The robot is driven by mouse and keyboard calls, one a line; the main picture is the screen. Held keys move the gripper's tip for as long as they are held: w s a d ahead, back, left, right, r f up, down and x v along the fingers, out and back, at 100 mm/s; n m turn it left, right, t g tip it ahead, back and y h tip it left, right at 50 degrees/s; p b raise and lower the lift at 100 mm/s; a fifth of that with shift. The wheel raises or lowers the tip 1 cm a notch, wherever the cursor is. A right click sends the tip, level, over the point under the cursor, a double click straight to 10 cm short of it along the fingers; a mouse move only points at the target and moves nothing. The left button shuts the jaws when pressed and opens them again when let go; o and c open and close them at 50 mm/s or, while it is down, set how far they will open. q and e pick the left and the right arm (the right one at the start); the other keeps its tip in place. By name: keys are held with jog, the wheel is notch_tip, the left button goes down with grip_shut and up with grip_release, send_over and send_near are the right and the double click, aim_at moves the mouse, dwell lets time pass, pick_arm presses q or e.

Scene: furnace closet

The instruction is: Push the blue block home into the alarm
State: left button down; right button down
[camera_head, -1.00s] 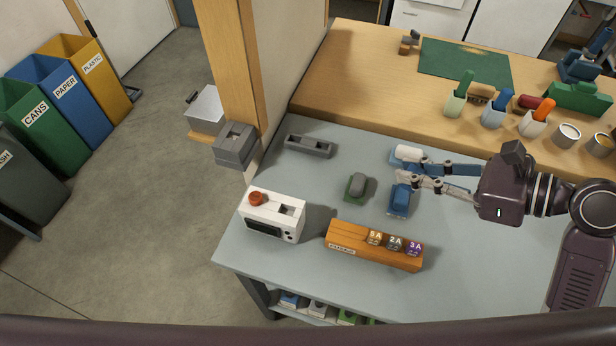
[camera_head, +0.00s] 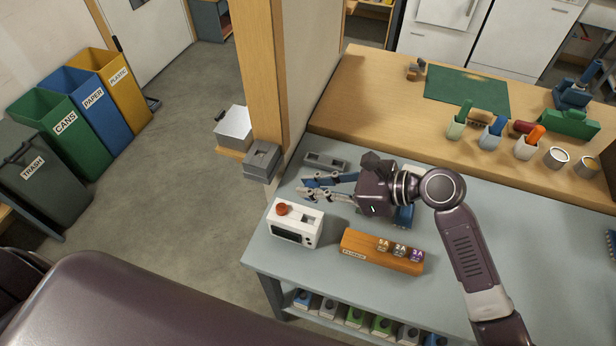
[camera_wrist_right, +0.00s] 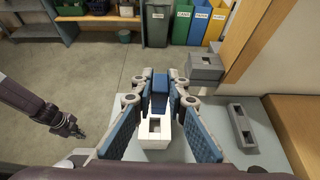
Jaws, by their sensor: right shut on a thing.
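The alarm (camera_head: 294,222) is a white box with a red button and a dark slot in its top, at the left end of the grey-blue counter. In the right wrist view the alarm (camera_wrist_right: 155,137) shows its slot, just beyond my fingertips. My right gripper (camera_head: 306,187) is above and behind the alarm in the head view. It is shut on the blue block (camera_wrist_right: 160,98), which is clear of the slot. In the head view the fingers mostly hide the block. My left gripper (camera_wrist_right: 78,130) is small at the left of the right wrist view, empty, its fingers unclear.
A wooden fuse holder (camera_head: 382,252) stands right of the alarm. A grey tray (camera_head: 325,162) lies behind it, and a grey box (camera_head: 262,160) is on the post. A blue base (camera_head: 403,216) shows partly behind my right arm. Bins (camera_head: 62,130) stand on the floor at left.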

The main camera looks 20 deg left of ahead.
jog(key=shift+s+a+f, duration=0.15)
jog(key=shift+s+a, duration=0.1)
jog(key=shift+a, duration=0.2)
jog(key=shift+w, duration=0.1)
jog(key=shift+p, duration=0.8)
notch_tip(320, 180, down, 5)
jog(key=shift+b, duration=0.8)
jog(key=shift+f, duration=1.45)
jog(key=shift+p, duration=0.3)
